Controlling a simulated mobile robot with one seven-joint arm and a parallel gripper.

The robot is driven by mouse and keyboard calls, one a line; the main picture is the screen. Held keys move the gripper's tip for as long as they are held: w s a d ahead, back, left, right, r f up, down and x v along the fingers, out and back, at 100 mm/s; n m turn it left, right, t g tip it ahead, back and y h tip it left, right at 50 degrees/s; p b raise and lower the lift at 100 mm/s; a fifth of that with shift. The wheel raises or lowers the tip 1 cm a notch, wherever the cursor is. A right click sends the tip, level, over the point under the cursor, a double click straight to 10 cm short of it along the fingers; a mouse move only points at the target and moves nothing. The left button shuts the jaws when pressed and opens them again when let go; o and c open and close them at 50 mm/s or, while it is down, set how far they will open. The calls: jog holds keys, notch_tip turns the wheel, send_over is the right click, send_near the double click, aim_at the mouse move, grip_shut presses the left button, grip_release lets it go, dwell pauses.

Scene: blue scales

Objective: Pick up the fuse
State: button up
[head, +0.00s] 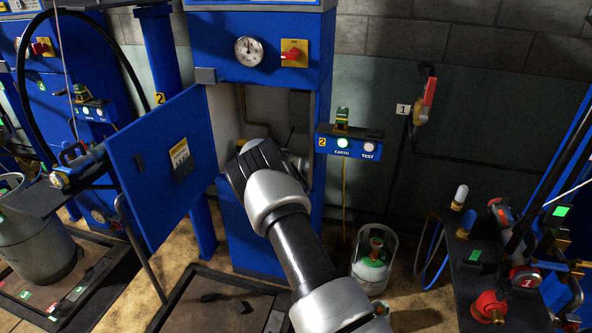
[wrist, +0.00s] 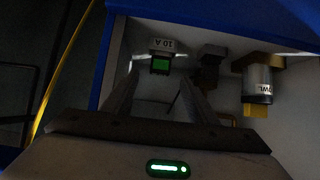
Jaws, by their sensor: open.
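In the wrist view, a small block with a 10 A label and a green face, which looks like the fuse (wrist: 160,62), is inside the open cabinet. My gripper (wrist: 160,72) is open, its two fingers pointing into the cabinet, one to each side of the block. I see no finger clearly touching it, and the exact depth between them is hard to tell. In the head view, my gripper's wrist (head: 258,165) is at the opening of the blue cabinet (head: 262,235). My arm hides the fingers and the block there.
A grey cylinder with a yellow end (wrist: 258,85) hangs to the right inside the cabinet, with a dark fitting (wrist: 211,68) between. The blue door (head: 160,165) stands open on the left. A control box (head: 350,143) is on the right. A small gas bottle (head: 372,265) stands below.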

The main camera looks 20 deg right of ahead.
jog(key=x, duration=0.4)
jog(key=shift+w+d+f+b, duration=0.25)
jog(key=shift+w+d+b, duration=0.1)
jog(key=shift+w, duration=0.1)
jog(key=c, duration=1.1)
